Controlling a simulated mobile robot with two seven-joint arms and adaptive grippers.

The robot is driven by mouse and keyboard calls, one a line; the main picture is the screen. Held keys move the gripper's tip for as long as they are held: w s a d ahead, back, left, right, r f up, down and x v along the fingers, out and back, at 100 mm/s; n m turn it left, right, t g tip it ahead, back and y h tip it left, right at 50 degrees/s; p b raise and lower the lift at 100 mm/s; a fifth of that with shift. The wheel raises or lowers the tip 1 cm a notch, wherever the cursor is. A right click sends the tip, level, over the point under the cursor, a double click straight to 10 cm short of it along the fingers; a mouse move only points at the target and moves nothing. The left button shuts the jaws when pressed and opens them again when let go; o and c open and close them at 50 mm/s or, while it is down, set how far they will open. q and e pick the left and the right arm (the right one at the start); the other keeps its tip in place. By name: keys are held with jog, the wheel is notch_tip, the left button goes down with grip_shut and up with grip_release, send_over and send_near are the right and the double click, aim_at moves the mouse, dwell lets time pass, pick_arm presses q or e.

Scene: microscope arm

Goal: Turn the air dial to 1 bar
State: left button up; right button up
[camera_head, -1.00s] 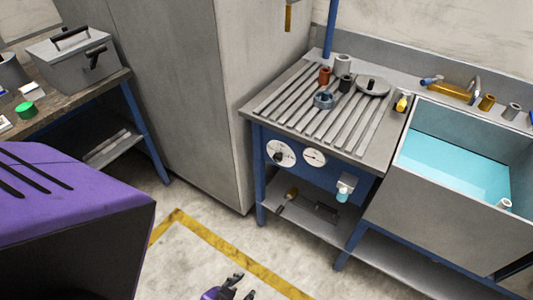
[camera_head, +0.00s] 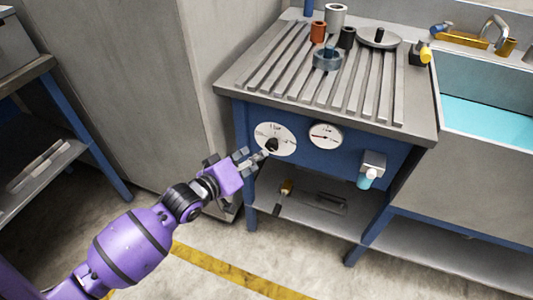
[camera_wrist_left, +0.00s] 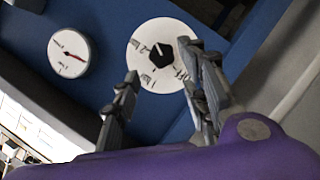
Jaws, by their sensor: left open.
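The air dial is a white round plate (camera_head: 283,134) with a black knob (camera_head: 271,146) on the blue front panel of the bench. Its plate shows in the left wrist view (camera_wrist_left: 143,36) with OFF and bar marks, and its black knob (camera_wrist_left: 161,54) is at the centre. Which mark the knob points to is hard to tell. My left gripper (camera_head: 252,156) is open just in front of the dial's lower left. In the left wrist view its fingers (camera_wrist_left: 160,62) stand apart, framing the knob, the right finger overlapping the plate's edge. Contact cannot be told. My right gripper is out of view.
A white gauge (camera_head: 325,135) with a red needle is right of the dial. A small valve box with a pale blue bottle (camera_head: 367,178) hangs further right. A grey cabinet (camera_head: 150,80) stands at left, close to my arm. A lower shelf (camera_head: 310,225) lies below the panel.

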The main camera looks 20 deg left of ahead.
aim_at(272, 146)
pick_arm(q)
jog(key=x, duration=0.7)
jog(key=shift+w+d+r+b, duration=0.1)
jog(key=shift+w+d+b, duration=0.1)
jog(key=shift+w+b, duration=0.15)
jog(key=shift+r, duration=0.1)
jog(key=c, duration=1)
